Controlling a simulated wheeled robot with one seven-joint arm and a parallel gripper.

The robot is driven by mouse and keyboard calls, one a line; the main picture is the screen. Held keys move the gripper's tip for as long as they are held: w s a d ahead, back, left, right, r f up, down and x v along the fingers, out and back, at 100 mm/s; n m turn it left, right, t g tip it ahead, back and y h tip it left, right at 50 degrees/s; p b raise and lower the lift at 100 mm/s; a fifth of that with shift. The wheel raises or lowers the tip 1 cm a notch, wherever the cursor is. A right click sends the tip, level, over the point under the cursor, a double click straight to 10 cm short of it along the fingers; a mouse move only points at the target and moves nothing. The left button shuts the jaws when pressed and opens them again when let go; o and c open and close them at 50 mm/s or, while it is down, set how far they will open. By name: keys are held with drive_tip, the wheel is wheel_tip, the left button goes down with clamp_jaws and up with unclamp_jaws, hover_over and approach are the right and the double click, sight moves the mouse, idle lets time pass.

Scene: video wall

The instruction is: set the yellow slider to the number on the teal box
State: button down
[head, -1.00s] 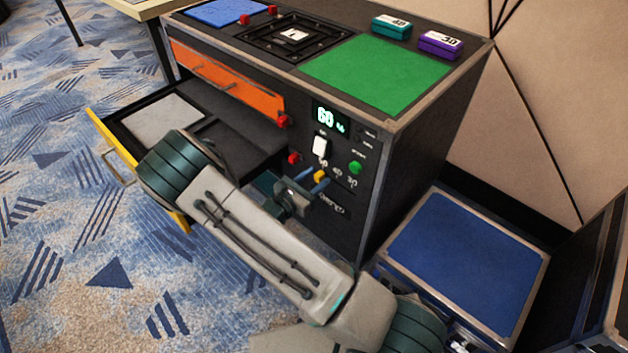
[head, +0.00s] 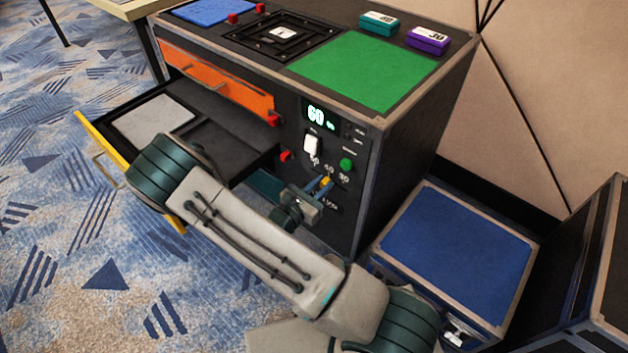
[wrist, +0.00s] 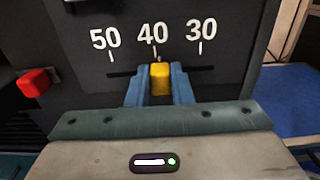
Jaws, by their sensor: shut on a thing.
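The yellow slider (wrist: 160,79) sits in a dark horizontal slot on the console's front panel, under the numbers 50, 40 and 30 from left to right. In the wrist view it is almost under the 40, its middle a little right of that number's tick. My gripper (wrist: 160,88) is shut on the slider, a blue finger on each side. In the head view my gripper (head: 318,189) partly hides the slider (head: 326,183). The teal box (head: 380,24) stands on the console top at the back; its white label is small and seems to read 40.
A purple box (head: 428,40) labelled 30 stands beside the teal one. The panel has a lit display (head: 318,117), a white switch (head: 312,144) and a green button (head: 346,164). An open yellow-fronted drawer (head: 98,150) juts out left. A blue-topped case (head: 455,245) stands right.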

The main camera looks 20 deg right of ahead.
drive_tip(key=c, duration=1.3)
unclamp_jaws()
drive_tip(key=p+v, duration=0.2)
drive_tip(key=v, duration=1.2)
